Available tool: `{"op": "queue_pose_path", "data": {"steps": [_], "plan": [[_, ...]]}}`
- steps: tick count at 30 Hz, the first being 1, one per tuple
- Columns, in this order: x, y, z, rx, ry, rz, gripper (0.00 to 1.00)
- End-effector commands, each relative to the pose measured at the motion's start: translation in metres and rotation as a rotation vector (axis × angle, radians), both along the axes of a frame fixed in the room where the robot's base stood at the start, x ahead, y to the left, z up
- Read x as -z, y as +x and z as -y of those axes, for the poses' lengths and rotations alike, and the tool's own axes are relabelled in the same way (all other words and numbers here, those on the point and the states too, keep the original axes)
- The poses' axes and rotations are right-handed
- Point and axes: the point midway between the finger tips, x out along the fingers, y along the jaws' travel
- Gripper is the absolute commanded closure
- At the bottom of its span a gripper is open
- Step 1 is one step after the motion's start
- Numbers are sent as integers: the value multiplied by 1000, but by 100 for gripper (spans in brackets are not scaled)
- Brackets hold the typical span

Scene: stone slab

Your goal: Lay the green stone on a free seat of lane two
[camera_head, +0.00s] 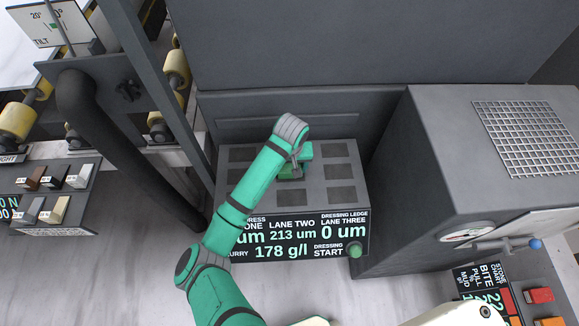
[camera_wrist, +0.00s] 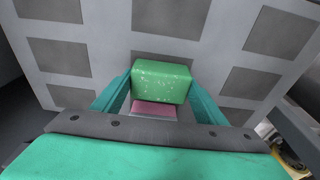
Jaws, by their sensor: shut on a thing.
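The green stone (camera_wrist: 162,82), a speckled block, sits between the two fingers of my gripper (camera_wrist: 160,95) in the wrist view, and the gripper is shut on it. In the head view the stone (camera_head: 287,172) is partly hidden by my gripper (camera_head: 297,168), over the middle column of the grey slab (camera_head: 316,172). The slab has dark square seats in three columns. The front seat of the middle column (camera_head: 292,197), above the "LANE TWO" label, looks bare. A middle-column seat (camera_wrist: 168,15) also looks bare in the wrist view. The stone hides what lies behind it; I cannot tell whether it touches the slab.
A pinkish patch (camera_wrist: 154,108) shows below the stone between the fingers; what it is is unclear. Side-column seats (camera_head: 341,196) look empty. A display panel (camera_head: 295,238) with a green start knob (camera_head: 355,250) fronts the slab. Grey housings (camera_head: 455,180) stand right and behind.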

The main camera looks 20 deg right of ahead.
Motion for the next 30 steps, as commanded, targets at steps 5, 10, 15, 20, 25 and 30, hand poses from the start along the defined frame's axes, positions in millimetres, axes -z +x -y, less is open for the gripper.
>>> {"op": "queue_pose_path", "data": {"steps": [5, 10, 15, 20, 25, 30], "plan": [[2, 0, 1, 2, 0, 0, 15], [1, 0, 1, 2, 0, 0, 15], [-1, -1, 3, 6, 1, 1, 15], [-19, -3, 3, 5, -2, 2, 15], [-53, -7, 0, 2, -2, 2, 15], [-89, -11, -4, 1, 1, 5, 15]]}}
